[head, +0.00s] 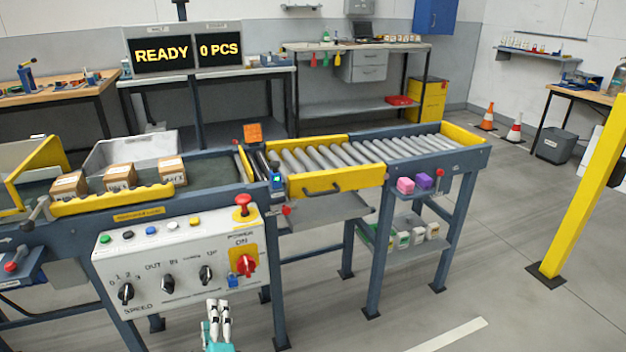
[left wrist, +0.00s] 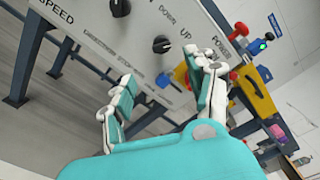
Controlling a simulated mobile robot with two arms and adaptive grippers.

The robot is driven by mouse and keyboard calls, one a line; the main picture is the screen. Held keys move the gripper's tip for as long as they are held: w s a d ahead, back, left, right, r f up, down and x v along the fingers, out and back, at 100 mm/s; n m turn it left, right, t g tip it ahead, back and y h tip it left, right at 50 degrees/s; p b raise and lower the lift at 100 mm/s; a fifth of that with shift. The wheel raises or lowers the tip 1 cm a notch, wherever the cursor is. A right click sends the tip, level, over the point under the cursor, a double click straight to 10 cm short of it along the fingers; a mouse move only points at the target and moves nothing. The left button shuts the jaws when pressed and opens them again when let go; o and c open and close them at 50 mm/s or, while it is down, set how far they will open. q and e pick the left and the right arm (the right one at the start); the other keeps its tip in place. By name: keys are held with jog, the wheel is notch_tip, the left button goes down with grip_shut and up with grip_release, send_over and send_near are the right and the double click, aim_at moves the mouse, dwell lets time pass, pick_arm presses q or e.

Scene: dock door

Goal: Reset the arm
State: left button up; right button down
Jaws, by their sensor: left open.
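My left gripper (head: 219,312) shows at the bottom of the head view, in front of the lower right part of the white control panel (head: 140,252). In the left wrist view its two teal and white fingers (left wrist: 165,95) are spread apart with nothing between them. The panel fills the space beyond them, with black knobs (left wrist: 161,44) and the red power switch (left wrist: 237,76). I cannot tell any contact between fingers and panel. My right gripper is not in view.
The conveyor carries several cardboard boxes (head: 119,177) on its left part and bare rollers (head: 340,156) on its right. A red mushroom button (head: 242,203) stands on the panel's top. A yellow post (head: 590,190) rises at right. The grey floor (head: 510,270) between is clear.

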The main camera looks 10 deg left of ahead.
pick_arm(q)
jog(key=s+d+f+n+g+h, duration=0.15)
jog(key=s+f+n+g, duration=0.35)
jog(key=f, duration=0.6)
jog(key=s+d+f+n+g+h, duration=0.1)
jog(key=s+f+n+g+h, duration=0.15)
jog(key=s+f, duration=0.65)
jog(key=s+d+f+n+g+h, duration=0.5)
jog(key=s+d+f+n, duration=0.3)
jog(key=s+f, duration=0.45)
jog(key=s+a+g+p, duration=0.1)
jog(key=s+a+p, duration=0.1)
jog(key=s+p, duration=1.3)
jog(key=shift+s+a+r+p, duration=0.35)
jog(key=shift+s+a+r, duration=0.05)
jog(key=shift+s, duration=0.15)
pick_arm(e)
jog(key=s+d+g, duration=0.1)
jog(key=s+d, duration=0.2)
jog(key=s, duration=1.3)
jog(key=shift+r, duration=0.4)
pick_arm(q)
jog(key=shift+g, duration=0.25)
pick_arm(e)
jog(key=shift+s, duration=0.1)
